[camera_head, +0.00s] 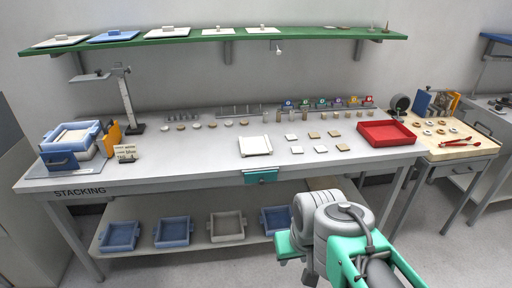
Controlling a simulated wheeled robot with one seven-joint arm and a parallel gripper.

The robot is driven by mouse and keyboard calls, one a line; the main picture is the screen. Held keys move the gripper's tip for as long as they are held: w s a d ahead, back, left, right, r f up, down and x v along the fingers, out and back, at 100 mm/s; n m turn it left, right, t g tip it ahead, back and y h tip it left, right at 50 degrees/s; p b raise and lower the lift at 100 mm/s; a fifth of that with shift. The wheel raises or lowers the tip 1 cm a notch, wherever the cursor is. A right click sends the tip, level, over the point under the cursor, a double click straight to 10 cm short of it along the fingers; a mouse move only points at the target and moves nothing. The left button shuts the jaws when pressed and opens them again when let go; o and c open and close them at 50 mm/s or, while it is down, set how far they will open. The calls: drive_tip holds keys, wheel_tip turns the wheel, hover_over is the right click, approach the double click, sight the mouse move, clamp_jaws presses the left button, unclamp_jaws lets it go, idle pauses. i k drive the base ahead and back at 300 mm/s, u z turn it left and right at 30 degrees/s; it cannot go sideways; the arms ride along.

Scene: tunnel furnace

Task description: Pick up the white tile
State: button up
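Several small flat tiles lie on the right half of the grey worktable. The white ones include one at the back left (291,137), one in front of it (296,150) and one to the right of that (320,149). Tan tiles (313,134) lie among them. The tiles lie flat and apart from each other. My grey and teal arm is folded at the lower right, in front of the table. I cannot make out gripper fingers in this view. My arm is well away from the tiles.
A white tray (255,146) sits left of the tiles, a red tray (388,134) to their right. Small discs and colour-marked holders line the back. Blue trays (68,138) stand at the far left. A green shelf (225,38) hangs above; a lower shelf holds more trays.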

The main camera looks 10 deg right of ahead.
sight(321, 149)
drive_tip(key=z, duration=1)
drive_tip(key=i, duration=1.95)
drive_tip(key=u, duration=3.1)
